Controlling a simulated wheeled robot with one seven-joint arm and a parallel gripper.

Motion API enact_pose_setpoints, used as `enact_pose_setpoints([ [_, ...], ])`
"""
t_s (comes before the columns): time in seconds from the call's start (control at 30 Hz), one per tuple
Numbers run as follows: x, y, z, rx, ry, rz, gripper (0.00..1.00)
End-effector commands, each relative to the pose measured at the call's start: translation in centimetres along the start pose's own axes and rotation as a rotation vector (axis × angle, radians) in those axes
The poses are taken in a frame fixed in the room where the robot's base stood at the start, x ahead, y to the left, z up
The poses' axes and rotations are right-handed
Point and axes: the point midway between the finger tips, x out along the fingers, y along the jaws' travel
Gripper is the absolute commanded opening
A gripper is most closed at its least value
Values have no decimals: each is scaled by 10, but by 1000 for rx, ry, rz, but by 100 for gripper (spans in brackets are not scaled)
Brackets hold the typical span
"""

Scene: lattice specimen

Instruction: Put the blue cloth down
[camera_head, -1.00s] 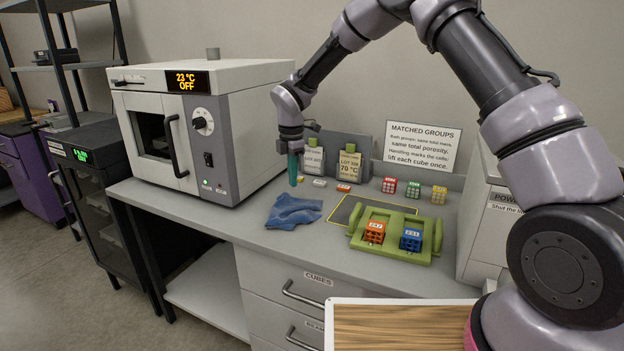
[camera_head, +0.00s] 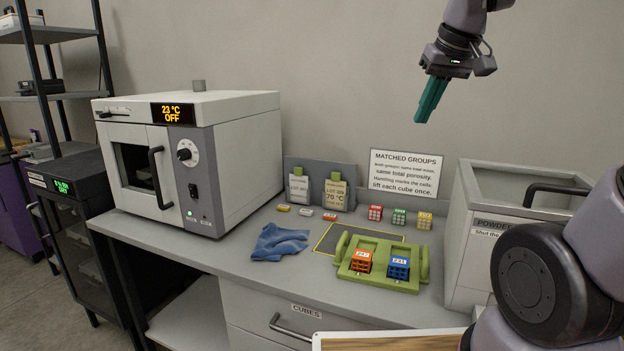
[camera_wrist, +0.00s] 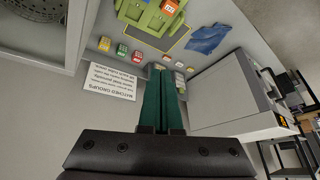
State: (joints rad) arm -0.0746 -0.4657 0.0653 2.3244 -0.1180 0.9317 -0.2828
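The blue cloth (camera_head: 280,243) lies crumpled and flat on the grey bench top, in front of the oven's right side and left of the green tray. It also shows in the wrist view (camera_wrist: 207,39), lying on the bench and apart from my gripper. My gripper (camera_head: 424,116) is raised high above the back right of the bench, in front of the wall. In the wrist view its two teal fingers (camera_wrist: 163,72) lie side by side, closed together with nothing held between them.
The green tray (camera_head: 366,281) holds an orange cube (camera_head: 361,261) and a blue cube (camera_head: 398,268). Small coloured cubes stand behind it. The oven (camera_head: 235,155) is at left, an open-topped powder box (camera_head: 455,255) at right. A sign (camera_head: 408,176) leans on the wall.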

Motion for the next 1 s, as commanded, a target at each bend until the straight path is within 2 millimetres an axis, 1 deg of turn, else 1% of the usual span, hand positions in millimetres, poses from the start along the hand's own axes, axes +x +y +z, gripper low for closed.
enact_pose_setpoints([
  [0.03,-12,7,15,95,34,-6,0],
  [0.1,-22,12,31,216,68,-20,0],
  [0.2,-31,18,50,350,104,-41,0],
  [0.3,-35,20,61,432,126,-57,0],
  [0.47,-37,21,67,475,136,-66,0],
  [1.0,-37,21,66,471,136,-65,0],
])
